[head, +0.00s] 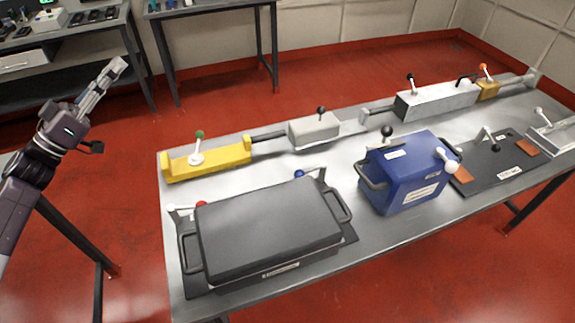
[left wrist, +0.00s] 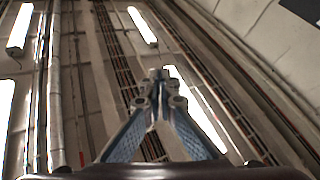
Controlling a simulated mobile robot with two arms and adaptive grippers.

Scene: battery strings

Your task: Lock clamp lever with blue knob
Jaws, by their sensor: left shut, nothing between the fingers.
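The blue knob (head: 299,174) sits on a clamp lever (head: 314,173) at the far right corner of a dark grey battery case (head: 268,225) on the metal table. The case partly hides the lever's lower part. My left gripper (head: 118,66) is raised at the left, clear of the table and far from the blue knob. Its fingers are together and empty, and they also show in the left wrist view (left wrist: 158,78), pointing up at the ceiling. My right gripper is not in view.
A red knob (head: 201,205) is at the case's left end. A yellow block with a green knob (head: 199,134) stands behind it. A blue box (head: 409,172) with a black knob (head: 387,131) stands to the right. Open floor lies between my left arm and the table (head: 172,246).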

